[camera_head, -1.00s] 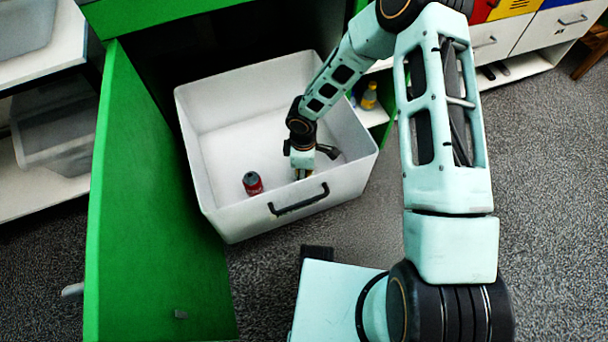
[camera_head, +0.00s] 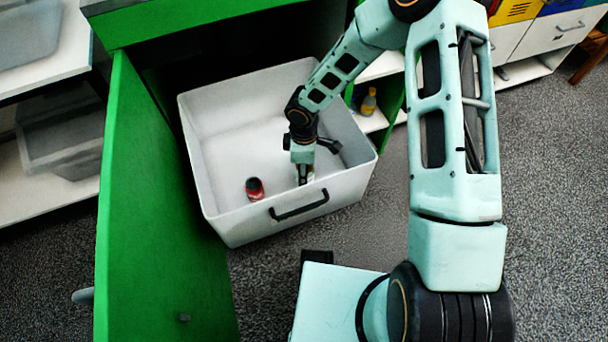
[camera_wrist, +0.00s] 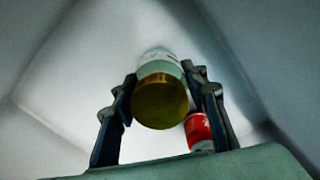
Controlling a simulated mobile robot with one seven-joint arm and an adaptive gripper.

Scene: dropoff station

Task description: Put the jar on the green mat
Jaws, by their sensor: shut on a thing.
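The jar has a gold lid (camera_wrist: 160,101) and a pale body with a white label. In the wrist view it is between the two fingers of my gripper (camera_wrist: 159,78), lid towards the camera. My gripper is shut on it. In the head view my gripper (camera_head: 304,178) points down inside the white bin, near its front wall. The jar is mostly hidden there by my gripper and cannot be made out clearly. I see no green mat in either view.
The white bin (camera_head: 238,222) has high walls around my gripper and a black front handle (camera_head: 299,205). A red can (camera_head: 254,188) stands in it, left of my gripper; it also shows in the wrist view (camera_wrist: 199,129). A green panel (camera_head: 150,220) rises at left. A yellow bottle (camera_head: 369,102) is on a shelf.

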